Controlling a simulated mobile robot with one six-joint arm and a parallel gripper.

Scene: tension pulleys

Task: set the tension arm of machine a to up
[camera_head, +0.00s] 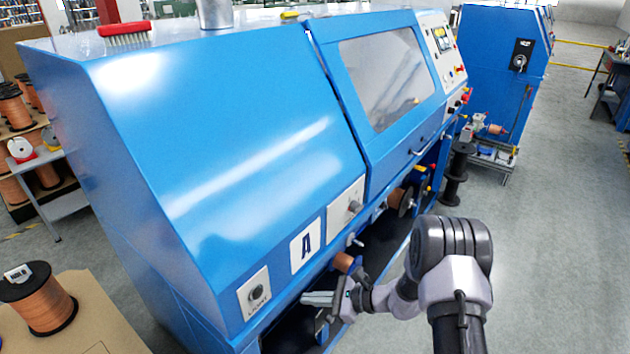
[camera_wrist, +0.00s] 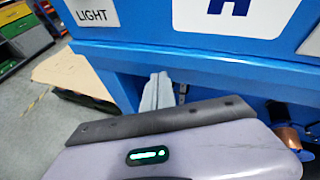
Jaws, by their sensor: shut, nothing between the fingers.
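Machine A (camera_head: 230,150) is the large blue machine with a white plate reading A (camera_head: 305,246); the plate also shows cut off in the wrist view (camera_wrist: 235,12). Below the plate's right side are a small copper-coloured pulley or spool (camera_head: 344,262) and a small silver lever or knob (camera_head: 355,240). I cannot tell which part is the tension arm or how it is set. My gripper (camera_head: 308,298) is shut and empty, in front of the dark opening under the panel, left of the copper part. Its grey fingers show in the wrist view (camera_wrist: 157,92).
A LIGHT switch plate (camera_head: 257,291) and a knob panel (camera_head: 346,208) flank the A plate. A cardboard-coloured table with a copper spool (camera_head: 38,298) stands at the lower left. Another blue machine (camera_head: 495,65) stands behind. The floor at right (camera_head: 560,230) is clear.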

